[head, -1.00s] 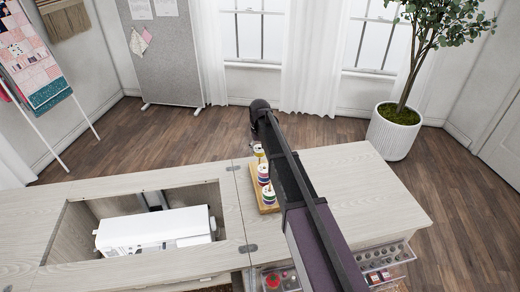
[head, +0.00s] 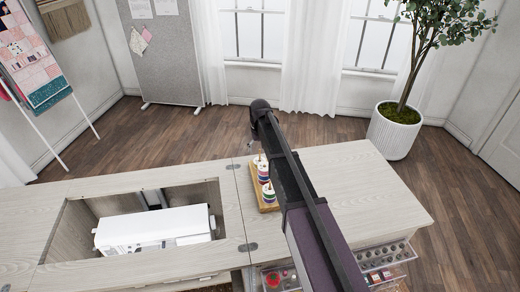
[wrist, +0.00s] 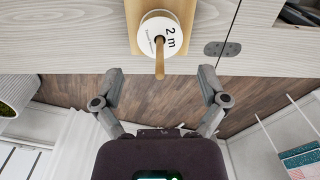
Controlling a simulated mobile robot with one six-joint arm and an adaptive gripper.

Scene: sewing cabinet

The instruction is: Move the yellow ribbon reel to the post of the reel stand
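In the wrist view, a wooden post (wrist: 160,62) of the reel stand stands out through a reel with a white face (wrist: 162,33) marked "2 m". The reel is around the post; its ribbon is mostly hidden, so I cannot tell its colour. The reel stand (head: 258,206) is a wooden base on the cabinet top in the head view, with small white-faced reels (head: 264,172) on it. My arm partly covers them. No clearly yellow ribbon shows now. My gripper (wrist: 163,72) is open, its fingers apart on either side of the post's tip, with nothing between them.
The cabinet top (head: 355,195) is clear to the right of the stand. A white sewing machine (head: 155,228) sits in the well to the left. Clear drawers with small items (head: 385,257) and a red pincushion (head: 273,279) are at the front. A hinge (wrist: 222,48) lies beside the stand.

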